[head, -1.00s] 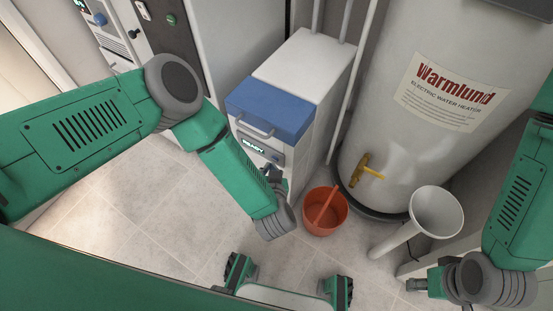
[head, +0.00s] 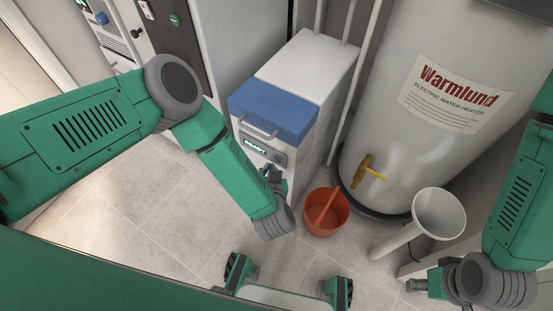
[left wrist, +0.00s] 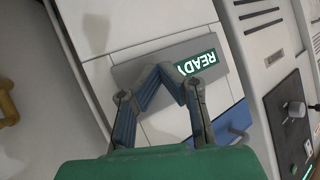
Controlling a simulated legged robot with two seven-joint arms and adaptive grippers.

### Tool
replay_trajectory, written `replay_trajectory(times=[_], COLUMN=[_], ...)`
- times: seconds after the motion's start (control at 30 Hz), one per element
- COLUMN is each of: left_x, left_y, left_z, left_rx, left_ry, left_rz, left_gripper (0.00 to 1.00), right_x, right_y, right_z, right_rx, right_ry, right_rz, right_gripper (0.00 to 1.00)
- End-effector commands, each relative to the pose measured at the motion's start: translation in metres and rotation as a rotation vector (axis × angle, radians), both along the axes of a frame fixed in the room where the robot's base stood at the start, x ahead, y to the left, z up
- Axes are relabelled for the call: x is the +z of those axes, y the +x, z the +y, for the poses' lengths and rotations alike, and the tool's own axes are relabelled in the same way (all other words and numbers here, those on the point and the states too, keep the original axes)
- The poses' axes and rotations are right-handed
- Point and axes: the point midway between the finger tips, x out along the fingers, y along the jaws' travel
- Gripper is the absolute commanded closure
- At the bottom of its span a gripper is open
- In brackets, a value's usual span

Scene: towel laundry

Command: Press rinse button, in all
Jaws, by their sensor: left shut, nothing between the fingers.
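A white machine with a blue lid (head: 272,107) stands in the middle of the head view. Its front carries a grey control panel (left wrist: 140,70) with a lit display reading READY (head: 255,145). The display also shows, upside down, in the left wrist view (left wrist: 197,63). My left gripper (left wrist: 168,76) is shut and empty, its fingertips over the panel beside the display. I cannot tell whether they touch it. The fingers hide part of the panel, and no rinse label is readable. In the head view my left gripper (head: 272,171) is partly hidden by its wrist. My right gripper (head: 415,285) is at the lower right, away from the machine.
A red bucket (head: 313,221) stands on the floor right of the machine. A taller cabinet (head: 235,45) stands behind left. Floor at left is clear.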

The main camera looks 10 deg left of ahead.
Motion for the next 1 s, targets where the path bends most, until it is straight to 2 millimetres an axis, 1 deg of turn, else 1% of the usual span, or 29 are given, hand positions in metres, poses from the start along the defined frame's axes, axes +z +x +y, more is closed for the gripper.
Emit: replay_trajectory(times=[0.23,0.5,1.0], left_x=[0.0007,0.0024,0.0022], left_y=[0.001,0.0078,0.0091], left_z=[-0.0016,-0.0057,-0.0066], left_rx=[-0.001,0.0,0.0], left_ry=[0.001,0.002,0.002], left_rz=[-0.001,-0.002,-0.001], left_gripper=[1.0,1.0,1.0], right_x=[0.0,0.0004,-0.0001], right_y=[0.0,0.0,0.0], right_z=[0.0001,0.0,0.0001], right_rx=[0.0,0.0,0.0], right_ry=[0.0,0.0,0.0], right_rz=[0.0,0.0,0.0], right_gripper=[0.6,0.6,0.6])
